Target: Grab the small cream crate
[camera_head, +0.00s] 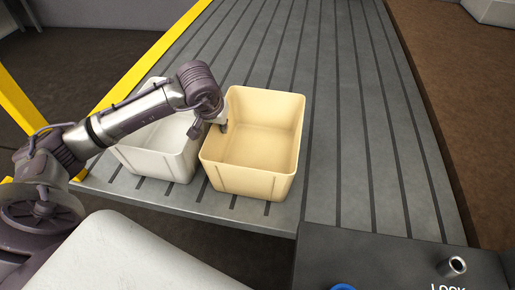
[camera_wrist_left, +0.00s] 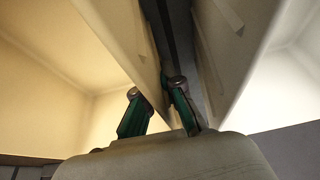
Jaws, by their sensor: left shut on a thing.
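The small cream crate (camera_head: 250,180) is open-topped and empty, and stands upright on the grey slatted surface near its front edge. My left gripper (camera_head: 209,128) comes down on the crate's left wall, with one finger inside and one outside. It is shut on that wall. In the left wrist view, the cream wall (camera_wrist_left: 122,45) runs down between the two fingers of the gripper (camera_wrist_left: 158,110). The lower part of the outer finger is partly hidden in the head view. My right gripper is not in view.
A white crate (camera_head: 155,160) stands close to the left of the cream one, with a narrow gap between them. The grey slatted surface (camera_head: 355,150) is clear to the right and behind. A yellow rail (camera_head: 150,62) runs along its left side.

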